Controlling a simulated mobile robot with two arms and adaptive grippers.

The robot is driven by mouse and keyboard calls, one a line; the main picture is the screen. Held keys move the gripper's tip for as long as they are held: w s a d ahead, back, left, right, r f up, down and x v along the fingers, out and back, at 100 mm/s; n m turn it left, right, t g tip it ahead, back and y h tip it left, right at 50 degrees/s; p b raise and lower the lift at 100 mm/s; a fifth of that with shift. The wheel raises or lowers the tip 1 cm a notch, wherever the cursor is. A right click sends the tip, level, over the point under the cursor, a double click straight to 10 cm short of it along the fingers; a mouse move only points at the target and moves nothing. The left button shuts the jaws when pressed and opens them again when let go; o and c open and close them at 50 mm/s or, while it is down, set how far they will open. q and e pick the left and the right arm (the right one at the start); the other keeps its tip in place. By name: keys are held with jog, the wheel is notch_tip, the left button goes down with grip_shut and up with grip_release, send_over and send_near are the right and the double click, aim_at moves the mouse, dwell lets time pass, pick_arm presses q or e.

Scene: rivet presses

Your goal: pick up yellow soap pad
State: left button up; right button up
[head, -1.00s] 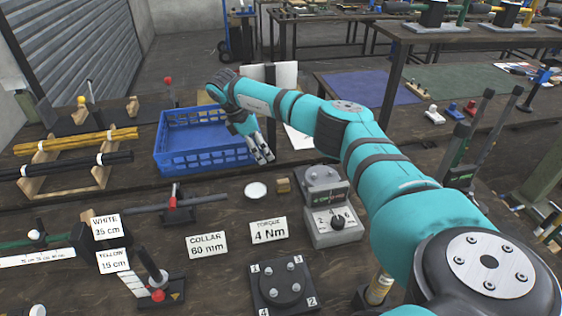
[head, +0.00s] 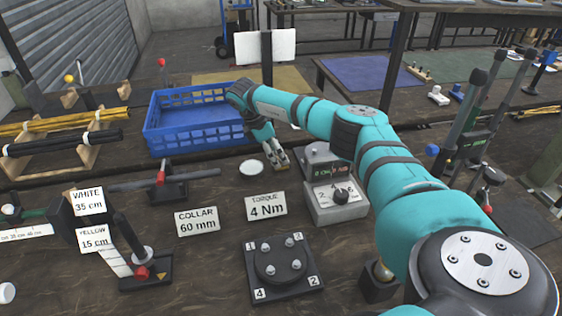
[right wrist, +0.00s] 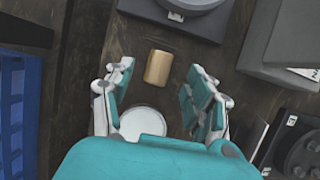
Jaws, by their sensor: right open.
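The yellow soap pad (right wrist: 158,67) is a small tan-yellow block on the dark wooden bench. In the right wrist view it lies between the tips of my open right gripper (right wrist: 158,76), with clear space on both sides. In the head view my right gripper (head: 275,156) points down over the pad's spot and largely hides it. I cannot tell how far above the bench the fingertips are. My left gripper is not in view.
A round white dish (head: 251,167) sits just left of the pad, and a grey torque unit (head: 336,200) stands to the right. A blue crate (head: 200,146) is behind left. A numbered black fixture (head: 280,268) and white label cards stand nearer.

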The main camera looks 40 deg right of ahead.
aim_at(278, 157)
jog(key=b+x, duration=0.1)
jog(key=x, duration=0.2)
jog(key=shift+w+f+b, duration=0.15)
jog(key=shift+f+b, duration=0.05)
jog(key=shift+b, duration=0.15)
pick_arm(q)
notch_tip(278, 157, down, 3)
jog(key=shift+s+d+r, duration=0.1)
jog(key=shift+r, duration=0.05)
pick_arm(e)
jog(key=shift+r, duration=0.1)
jog(key=c, duration=1.1)
jog(key=shift+r, duration=0.1)
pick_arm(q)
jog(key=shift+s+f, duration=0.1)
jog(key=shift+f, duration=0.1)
pick_arm(e)
notch_tip(278, 157, up, 10)
jog(key=shift+f, duration=0.1)
jog(key=shift+c, duration=0.2)
